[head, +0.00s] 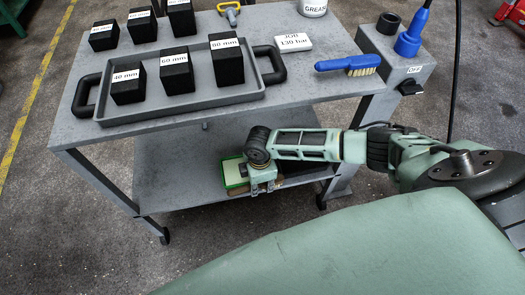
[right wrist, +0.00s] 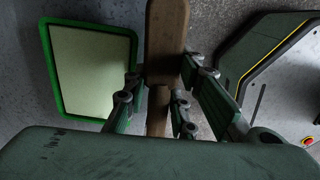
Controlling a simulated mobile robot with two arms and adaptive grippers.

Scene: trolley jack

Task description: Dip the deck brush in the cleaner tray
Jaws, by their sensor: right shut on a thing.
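The cleaner tray (head: 233,173) is a shallow green-rimmed tray with a pale inside on the trolley's lower shelf, partly hidden by my right gripper. In the right wrist view the tray (right wrist: 56,95) lies left of the fingers. My right gripper (head: 264,188) is low over the shelf, beside the tray's right side. In the right wrist view my right gripper (right wrist: 158,90) is shut on a brown wooden piece, which I take as the deck brush (right wrist: 166,38). It is beside the tray in that picture; no bristles show, and its height cannot be told. My left gripper is not in view.
The trolley top (head: 180,50) stands above the shelf (head: 165,165). A trolley leg (head: 345,165) stands right of the gripper.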

